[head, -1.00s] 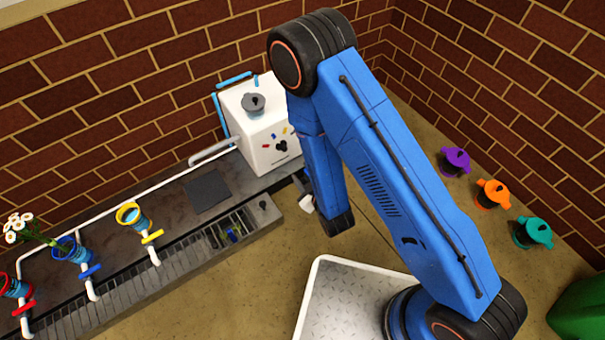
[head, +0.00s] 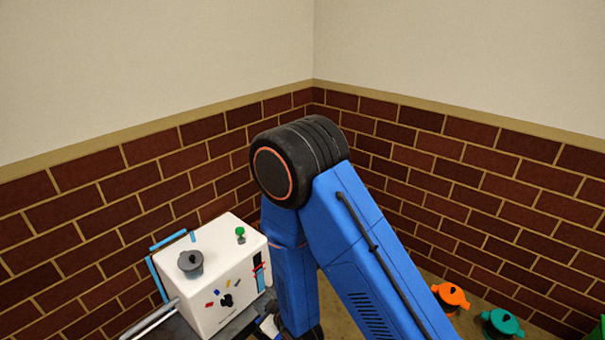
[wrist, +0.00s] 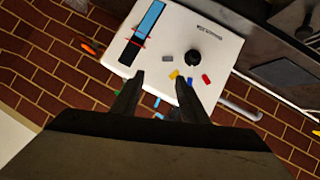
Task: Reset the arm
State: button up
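My blue arm (head: 355,265) is raised and bent, with its black elbow joint high in the head view. The forearm (head: 290,270) hangs down beside a white box-shaped machine. In the wrist view my gripper (wrist: 163,82) has its two dark fingers spread apart, with nothing held between them. The white machine (wrist: 165,50) lies beyond the fingertips there. In the head view the gripper itself is mostly hidden behind the arm and the frame's lower edge.
The white machine (head: 215,290) carries a grey lidded pot (head: 190,263) and a small green item (head: 240,234) on top. An orange pot (head: 450,298) and a teal pot (head: 502,324) stand at lower right. Brick walls (head: 480,190) meet in a corner behind.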

jog(key=w+d+r+m+g+h, duration=0.1)
jog(key=w+d+r+m+h, duration=0.3)
jog(key=d+r, duration=0.7)
jog(key=s+d+r+m+g, duration=0.1)
jog(key=s+d+r+m, duration=0.1)
jog(key=d+r, duration=0.95)
jog(key=s+d+r+m+g+h, duration=0.1)
jog(key=s+d+r+m, duration=0.1)
jog(key=s+d+r, duration=0.2)
jog(key=s+d+r+m+g+h, duration=0.1)
jog(key=s+d+r, duration=0.4)
jog(key=s, duration=0.8)
jog(key=s+d+r+m+g+h, duration=0.1)
jog(key=s+d+r+m, duration=0.1)
jog(key=s+d+r, duration=0.3)
jog(key=s+d, duration=0.3)
jog(key=d, duration=0.2)
jog(key=shift+s+m, duration=0.3)
jog(key=shift+s, duration=0.05)
